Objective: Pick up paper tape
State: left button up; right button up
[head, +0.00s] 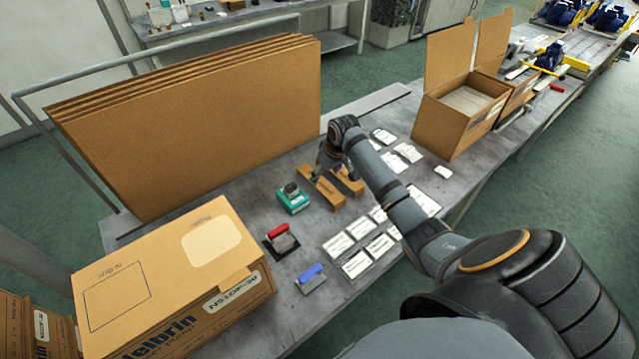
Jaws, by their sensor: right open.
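My right arm reaches in from the lower right over the workbench. My right gripper (322,170) points down at the bench and is open, above or just behind two brown pieces. One brown piece (328,194) lies on the left and another (350,183) on the right; they look like paper tape or folded card, and I cannot tell which. The gripper partly hides their far ends, and I cannot tell whether it touches them. A green dispenser-like item (292,200) stands just left of them. My left gripper is not in view.
A large closed carton (170,280) stands at the front left of the bench (240,325). Upright cardboard sheets (200,120) stand behind. A red-handled tool (281,240), a blue-handled tool (311,278) and several white labels (355,264) lie nearby. An open carton (455,110) stands right.

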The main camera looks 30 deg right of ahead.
aim_at(320, 183)
jog(key=x, duration=0.5)
jog(key=shift+w+a+r+p, duration=0.15)
jog(key=shift+w+a+p, duration=0.05)
jog(key=shift+a+p, duration=0.1)
jog(key=shift+s+r, duration=0.1)
jog(key=c, duration=0.9)
